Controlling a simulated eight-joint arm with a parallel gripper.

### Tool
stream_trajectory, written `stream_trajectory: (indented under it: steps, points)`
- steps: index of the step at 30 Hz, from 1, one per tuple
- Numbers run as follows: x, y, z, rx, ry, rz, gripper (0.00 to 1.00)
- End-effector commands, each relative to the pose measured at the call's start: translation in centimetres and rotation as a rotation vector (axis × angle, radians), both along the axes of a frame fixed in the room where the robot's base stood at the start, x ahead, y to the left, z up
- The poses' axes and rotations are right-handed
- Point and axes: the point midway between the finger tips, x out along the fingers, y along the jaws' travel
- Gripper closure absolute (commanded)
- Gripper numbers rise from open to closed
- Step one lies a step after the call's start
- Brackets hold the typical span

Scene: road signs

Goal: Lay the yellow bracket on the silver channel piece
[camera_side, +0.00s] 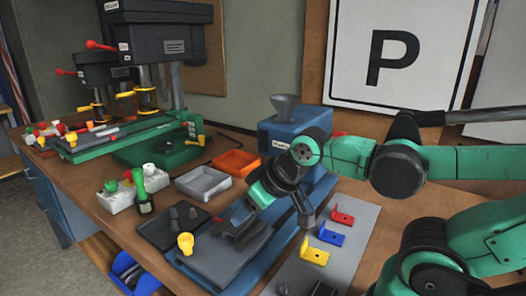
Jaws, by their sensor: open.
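The yellow bracket (315,256) is a small L-shaped piece. It lies on the grey mat at the lower right, nearest the camera in a row with a blue and a red bracket. My gripper (238,230) is low over the dark grey plate, left of the brackets and well apart from the yellow one. It is open, and I see nothing held in it. I cannot pick out the silver channel piece with certainty; the grey shapes around my gripper blend together, and my wrist hides part of that area.
A blue bracket (331,236) and a red bracket (342,217) lie beyond the yellow one on the grey mat (351,258). A yellow cup-shaped piece (185,243) stands at the dark plate's left. A black tray (164,232), grey bin (203,183) and orange bin (233,163) sit farther left and back.

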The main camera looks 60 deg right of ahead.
Motion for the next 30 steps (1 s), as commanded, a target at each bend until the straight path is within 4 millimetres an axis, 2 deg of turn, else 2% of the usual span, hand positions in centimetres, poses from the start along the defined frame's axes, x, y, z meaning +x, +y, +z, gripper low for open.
stream_trajectory:
  steps: [5, 8, 11, 18, 21, 25, 30]
  points:
    - [0.0, -0.2, -0.1, 0.005, 0.009, -0.015, 0.51]
    - [0.0, -1.0, -0.6, 0.046, 0.060, -0.118, 0.51]
    - [-0.3, -2.9, -1.7, 0.127, 0.164, -0.353, 0.51]
    - [-2.6, -8.2, -5.2, 0.296, 0.423, -1.148, 0.51]
    - [-3.7, -9.5, -6.2, 0.319, 0.477, -1.399, 0.51]
    - [-4.5, -10.3, -6.9, 0.325, 0.510, -1.584, 0.51]
    - [-4.8, -10.6, -7.6, 0.325, 0.518, -1.641, 0.51]
